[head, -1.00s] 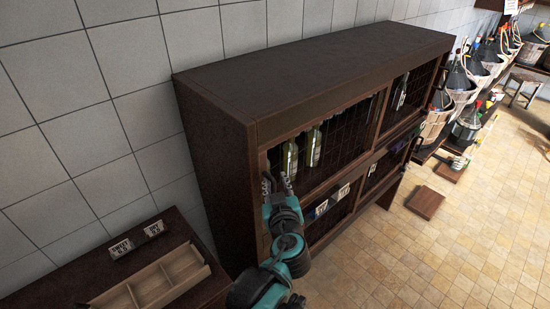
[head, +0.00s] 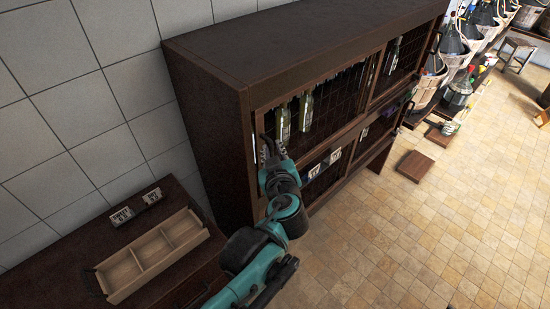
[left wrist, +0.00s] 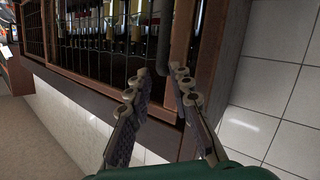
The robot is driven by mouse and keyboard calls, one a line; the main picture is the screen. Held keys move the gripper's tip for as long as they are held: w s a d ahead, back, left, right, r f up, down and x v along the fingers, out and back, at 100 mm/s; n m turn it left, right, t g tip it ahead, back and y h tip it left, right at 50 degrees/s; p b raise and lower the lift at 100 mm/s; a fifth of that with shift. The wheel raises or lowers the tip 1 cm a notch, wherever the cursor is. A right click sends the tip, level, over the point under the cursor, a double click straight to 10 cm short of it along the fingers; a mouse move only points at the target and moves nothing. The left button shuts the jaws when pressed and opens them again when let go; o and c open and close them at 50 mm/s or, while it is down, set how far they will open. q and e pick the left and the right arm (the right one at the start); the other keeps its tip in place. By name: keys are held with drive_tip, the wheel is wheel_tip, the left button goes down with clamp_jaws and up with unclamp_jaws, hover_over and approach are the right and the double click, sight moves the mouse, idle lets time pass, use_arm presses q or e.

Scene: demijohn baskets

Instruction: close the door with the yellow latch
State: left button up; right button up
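The dark wooden cabinet (head: 300,40) has mesh-fronted doors. No yellow latch shows in either view, so I cannot tell which door carries it. My left gripper (head: 271,145) is at the left end of the upper mesh front (head: 335,100), its fingers pointing up. In the left wrist view my left gripper (left wrist: 161,80) is open, its two fingers apart. The lower end of a dark vertical handle (left wrist: 165,35) on the door frame shows between and beyond the fingertips. I cannot tell whether they touch it. My right gripper is out of view.
Bottles (head: 284,124) stand behind the mesh. A low table with a wooden divided tray (head: 120,272) and small lettered blocks (head: 122,216) is at the lower left. Demijohns in baskets (head: 428,82) stand at the upper right. A board (head: 414,166) lies on the open tiled floor.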

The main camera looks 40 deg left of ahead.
use_arm(q)
drive_tip(key=shift+s+d, duration=0.25)
drive_tip(key=shift+d, duration=0.15)
drive_tip(key=shift+s+d+f+p, duration=0.15)
drive_tip(key=shift+s+d+p, duration=0.15)
drive_tip(key=shift+p, duration=0.25)
drive_tip(key=shift+s+d, duration=0.15)
drive_tip(key=shift+s, duration=0.05)
drive_tip(key=s+d+p, duration=0.2)
drive_tip(key=s+d, duration=0.1)
drive_tip(key=shift+d+f+p, duration=0.15)
drive_tip(key=shift+d+p, duration=0.05)
drive_tip(key=shift+p, duration=0.1)
